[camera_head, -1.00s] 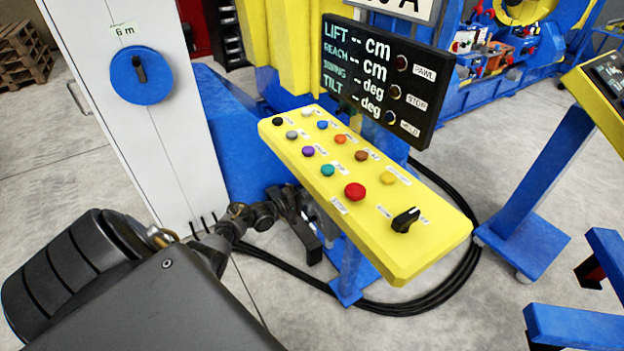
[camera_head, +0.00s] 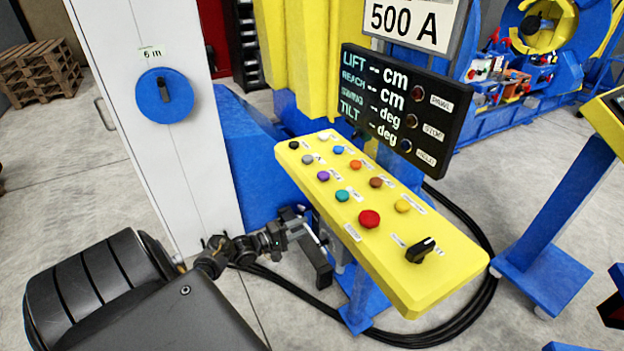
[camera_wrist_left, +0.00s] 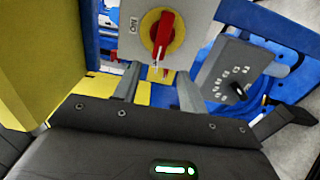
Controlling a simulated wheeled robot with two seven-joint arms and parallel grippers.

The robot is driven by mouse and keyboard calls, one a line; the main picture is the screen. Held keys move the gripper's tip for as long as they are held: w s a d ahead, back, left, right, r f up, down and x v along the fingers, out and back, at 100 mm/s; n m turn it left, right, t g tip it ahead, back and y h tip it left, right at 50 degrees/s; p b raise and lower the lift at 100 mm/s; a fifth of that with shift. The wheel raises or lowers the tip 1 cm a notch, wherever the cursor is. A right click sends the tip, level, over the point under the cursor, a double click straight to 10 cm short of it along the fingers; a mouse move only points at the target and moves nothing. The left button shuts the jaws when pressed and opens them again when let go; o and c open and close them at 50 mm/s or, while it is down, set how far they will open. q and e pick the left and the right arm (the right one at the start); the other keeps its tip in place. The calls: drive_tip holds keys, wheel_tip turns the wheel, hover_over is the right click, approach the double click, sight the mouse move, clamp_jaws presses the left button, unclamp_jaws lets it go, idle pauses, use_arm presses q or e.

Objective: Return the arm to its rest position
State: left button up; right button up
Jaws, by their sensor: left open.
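My left gripper (camera_head: 318,256) is beside the left edge of the yellow control panel (camera_head: 449,279), low and partly under it. In the left wrist view the two fingers of my left gripper (camera_wrist_left: 158,88) stand apart with nothing between them. Past the fingertips there is a red rotary switch (camera_wrist_left: 162,30) on a yellow disc, fixed to a grey box. The fingers do not visibly hold it. My right gripper is in neither view.
The panel carries several coloured buttons and a black selector knob (camera_head: 420,250). A black display (camera_head: 400,115) stands behind it. A white cabinet (camera_head: 205,185) is to the left. Black cables (camera_head: 478,300) loop on the floor. A blue stand (camera_head: 556,210) is at right.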

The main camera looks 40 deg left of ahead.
use_arm(q)
drive_tip(key=shift+s+a, duration=0.2)
drive_tip(key=shift+s, duration=0.4)
